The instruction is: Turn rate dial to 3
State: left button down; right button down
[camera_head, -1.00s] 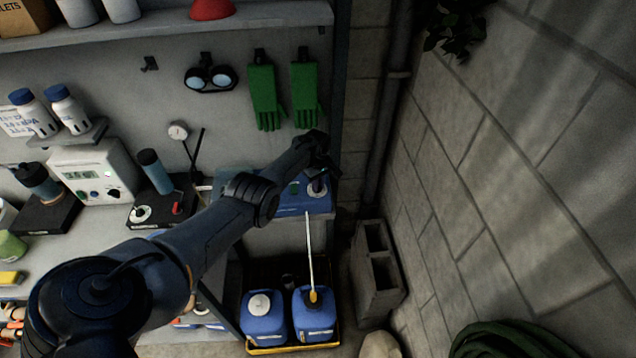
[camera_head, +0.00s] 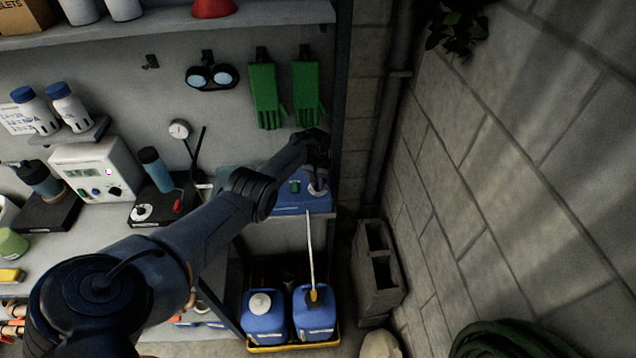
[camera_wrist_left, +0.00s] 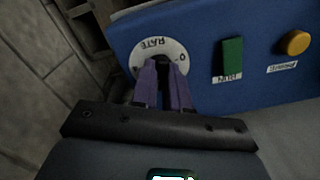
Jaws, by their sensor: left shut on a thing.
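The rate dial sits on a blue pump box (camera_head: 290,204) at the right end of the bench. In the left wrist view its round white scale plate (camera_wrist_left: 172,50) reads "RATE", upside down, with a "0" at its right edge. My left gripper (camera_wrist_left: 164,66) is shut on the dark knob at the plate's middle. The fingers hide most of the knob and the other numbers, so I cannot tell its setting. In the head view the left gripper (camera_head: 316,172) is small and dark over the box's right end. My right gripper is not in view.
Beside the dial are a green RUN switch (camera_wrist_left: 232,58) and a yellow button (camera_wrist_left: 295,42). Blue jugs (camera_head: 265,316) stand below in a yellow-edged tray, with a thin tube rising from one. A block wall (camera_head: 500,180) is at the right.

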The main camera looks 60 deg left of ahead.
pick_arm(q)
jog(key=m, duration=0.4)
jog(key=shift+a+m+b, duration=0.1)
jog(key=shift+m+b, duration=0.25)
jog(key=shift+m, duration=0.05)
dwell(0.4)
jog(key=c, duration=1.1)
grip_release()
notch_tip(320, 180, up, 11)
jog(key=p, duration=0.5)
jog(key=shift+f, duration=0.1)
